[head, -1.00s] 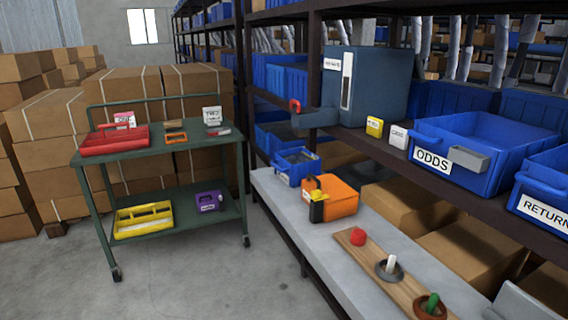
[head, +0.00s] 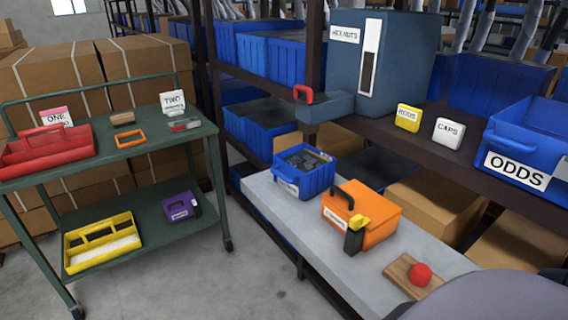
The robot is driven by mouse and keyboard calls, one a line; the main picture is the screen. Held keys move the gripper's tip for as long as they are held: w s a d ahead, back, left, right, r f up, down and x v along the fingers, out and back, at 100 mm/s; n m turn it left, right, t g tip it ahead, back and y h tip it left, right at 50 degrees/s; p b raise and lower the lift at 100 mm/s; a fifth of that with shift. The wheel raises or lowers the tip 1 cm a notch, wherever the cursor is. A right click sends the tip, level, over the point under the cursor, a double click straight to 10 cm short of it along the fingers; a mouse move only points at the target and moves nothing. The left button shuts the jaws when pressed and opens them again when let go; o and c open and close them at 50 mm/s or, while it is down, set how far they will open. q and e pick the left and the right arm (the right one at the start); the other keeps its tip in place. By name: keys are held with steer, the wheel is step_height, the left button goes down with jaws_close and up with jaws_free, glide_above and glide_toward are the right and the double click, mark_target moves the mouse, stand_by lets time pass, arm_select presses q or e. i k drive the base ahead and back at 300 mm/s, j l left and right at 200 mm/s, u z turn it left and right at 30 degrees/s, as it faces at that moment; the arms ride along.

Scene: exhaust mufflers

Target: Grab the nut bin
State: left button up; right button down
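A small blue bin (head: 304,172) with dark grey pieces in it stands on the grey bench, just below the spout of a blue-grey dispenser (head: 378,62). The dispenser has a label reading "HEX NUTS" and a red-handled spout (head: 303,95). The bin has a small pale label on its front, too small to read. I cannot tell for certain whether this is the nut bin. Neither of my grippers is in view.
An orange box (head: 362,212) with a black handle stands right of the bin on the bench (head: 262,195). A board (head: 405,272) with a red knob lies further right. A green cart (head: 130,165) stands left, with free floor between. A grey rounded shape, probably mine, covers the lower right.

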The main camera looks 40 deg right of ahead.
mark_target(304, 169)
steer(key=i+z, duration=0.1)
steer(key=i, duration=0.45)
steer(key=i+j+z, duration=0.1)
steer(key=i, duration=0.4)
steer(key=z, duration=1.25)
steer(key=i+j, duration=0.05)
